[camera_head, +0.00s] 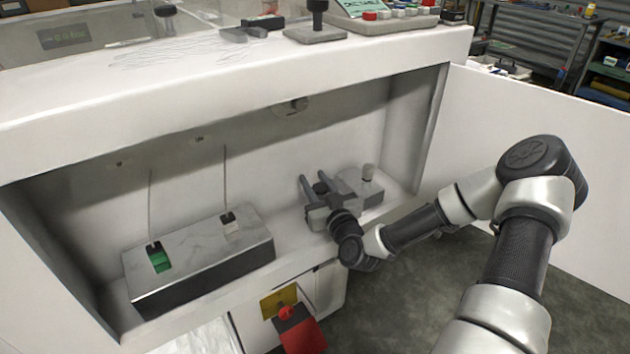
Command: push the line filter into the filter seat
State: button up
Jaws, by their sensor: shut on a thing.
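My gripper (315,184) is inside the open cabinet, at the right part of its ledge, with its two dark fingers pointing up and left in the picture. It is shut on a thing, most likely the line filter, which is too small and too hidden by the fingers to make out. Right beside the gripper stands a grey block (372,191) with a short pale upright cylinder (368,172) on top. This block may be the filter seat, but I cannot tell for sure. The gripper hides the block's left side, so contact between them cannot be seen.
The open cabinet door (540,140) is at right. A red part (300,330) sits below. The cabinet top overhangs.

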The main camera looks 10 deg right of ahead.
jog(key=shift+f, duration=0.55)
jog(key=o, duration=1.1)
jog(key=s+d, duration=0.1)
jog(key=s, duration=0.4)
jog(key=s+d+p, duration=0.1)
jog(key=s, duration=0.5)
jog(key=s+d+p, duration=0.1)
jog(key=s, duration=0.5)
jog(key=shift+s+d+f, duration=0.1)
jog(key=shift+d, duration=0.1)
